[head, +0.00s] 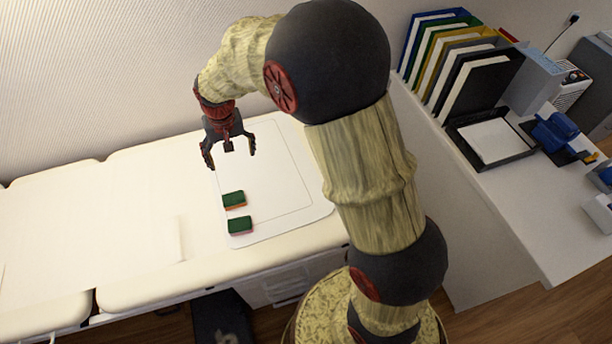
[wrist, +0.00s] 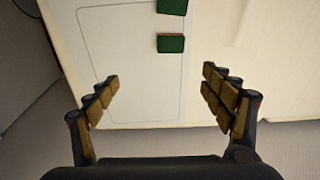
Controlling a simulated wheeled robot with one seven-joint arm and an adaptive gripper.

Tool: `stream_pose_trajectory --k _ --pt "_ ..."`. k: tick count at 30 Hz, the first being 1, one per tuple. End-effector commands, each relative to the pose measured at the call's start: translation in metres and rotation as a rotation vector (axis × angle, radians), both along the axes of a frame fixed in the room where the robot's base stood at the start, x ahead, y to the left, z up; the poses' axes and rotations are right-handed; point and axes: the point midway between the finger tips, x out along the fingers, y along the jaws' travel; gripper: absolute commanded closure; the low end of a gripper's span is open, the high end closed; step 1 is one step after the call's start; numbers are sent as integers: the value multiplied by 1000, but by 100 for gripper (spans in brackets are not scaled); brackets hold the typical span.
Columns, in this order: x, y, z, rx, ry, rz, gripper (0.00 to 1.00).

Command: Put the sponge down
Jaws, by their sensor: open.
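Two sponges lie on a white board (head: 285,200) on the padded bench. Both have green tops. The farther sponge (head: 234,199) shows an orange lower edge, and the nearer sponge (head: 240,225) a pinkish one. In the wrist view one green sponge (wrist: 171,43) and another at the top edge (wrist: 172,6) lie beyond my fingertips. My gripper (head: 230,158) is open and empty, above the far part of the board and behind both sponges. In the wrist view my spread fingers (wrist: 160,88) have nothing between them.
The cream bench (head: 90,230) runs left with free surface. A desk (head: 520,200) at right holds upright folders (head: 455,65), a black paper tray (head: 490,140) and a blue device (head: 555,132). A wall stands behind the bench.

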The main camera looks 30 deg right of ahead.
Motion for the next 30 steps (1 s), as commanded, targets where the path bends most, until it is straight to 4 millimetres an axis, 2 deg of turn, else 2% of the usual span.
stream_pose_trajectory --k 1,6,12,15,19,24,27,30 --pt "-12 -8 27 2 -28 4 19" --pt "-59 -30 93 0 -98 31 19" --pt "-126 -54 151 -10 -183 61 19" --pt "-162 -63 170 -17 -224 77 19" --pt "-209 -74 187 -31 -278 96 19" --pt "-259 -84 194 -50 -335 116 19" --pt "-277 -87 194 -58 -356 125 19" --pt "-287 -88 193 -63 -367 128 19"
